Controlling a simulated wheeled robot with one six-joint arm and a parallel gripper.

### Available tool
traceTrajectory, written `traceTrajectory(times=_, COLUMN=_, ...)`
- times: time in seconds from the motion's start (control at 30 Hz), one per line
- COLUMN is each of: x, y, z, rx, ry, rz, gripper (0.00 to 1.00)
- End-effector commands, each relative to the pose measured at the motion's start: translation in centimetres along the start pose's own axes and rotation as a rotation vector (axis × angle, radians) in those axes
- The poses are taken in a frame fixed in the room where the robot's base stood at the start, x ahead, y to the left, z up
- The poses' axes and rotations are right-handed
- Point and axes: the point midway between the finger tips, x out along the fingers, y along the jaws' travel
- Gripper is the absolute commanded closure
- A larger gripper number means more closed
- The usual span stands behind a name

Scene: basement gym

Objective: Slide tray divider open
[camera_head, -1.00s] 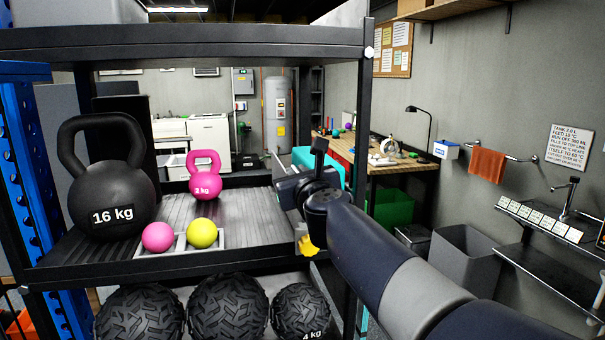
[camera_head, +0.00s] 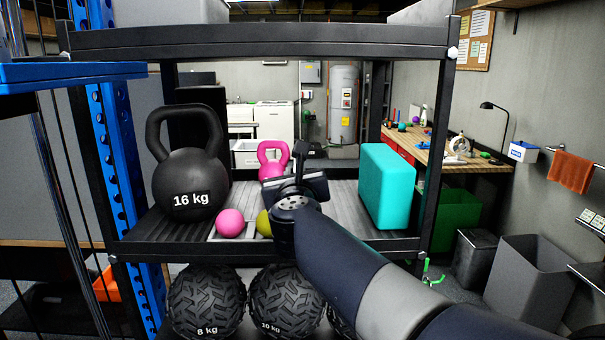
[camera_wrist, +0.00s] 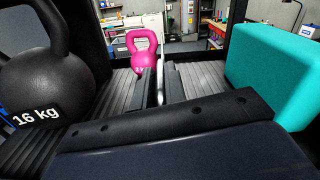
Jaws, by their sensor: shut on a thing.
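A low pale grey tray (camera_head: 215,235) sits at the front of the middle shelf, largely hidden behind my arm. A pink ball (camera_head: 230,223) rests in its left part. A yellow ball (camera_head: 264,223) is beside it, partly covered by my wrist. My gripper (camera_wrist: 160,86) reaches in over the shelf. In the wrist view its dark fingers are closed on a thin pale upright strip, which looks like the tray divider (camera_wrist: 160,84). The divider's lower end and its seat in the tray are hidden. The fingertips are hidden behind my wrist in the head view.
A black 16 kg kettlebell (camera_head: 190,178) stands left and a pink kettlebell (camera_head: 273,160) behind. A teal block (camera_head: 386,187) stands on the right of the shelf. The upper shelf (camera_head: 265,42) and right post (camera_head: 440,140) bound the opening. Heavy balls (camera_head: 206,300) fill the shelf below.

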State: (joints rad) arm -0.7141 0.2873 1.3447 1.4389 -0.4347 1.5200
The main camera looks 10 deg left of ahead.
Motion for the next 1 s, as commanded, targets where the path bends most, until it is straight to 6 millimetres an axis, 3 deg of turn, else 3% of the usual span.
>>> traceTrajectory(times=0.17, x=0.0, y=0.1, z=0.0, rx=-0.002, ry=-0.001, rz=0.003, gripper=1.00)
traceTrajectory(times=0.2, x=0.0, y=0.0, z=0.0, rx=-0.002, ry=-0.001, rz=0.003, gripper=0.84)
traceTrajectory(times=0.27, x=0.0, y=0.0, z=0.0, rx=-0.002, ry=-0.001, rz=0.002, gripper=0.80)
traceTrajectory(times=0.57, x=-0.3, y=0.0, z=0.0, rx=0.000, ry=-0.001, rz=0.001, gripper=0.80)
traceTrajectory(times=0.77, x=-2.8, y=0.1, z=-0.1, rx=0.000, ry=-0.003, rz=0.003, gripper=0.80)
traceTrajectory(times=1.0, x=-7.2, y=0.1, z=0.0, rx=0.000, ry=-0.003, rz=0.004, gripper=0.80)
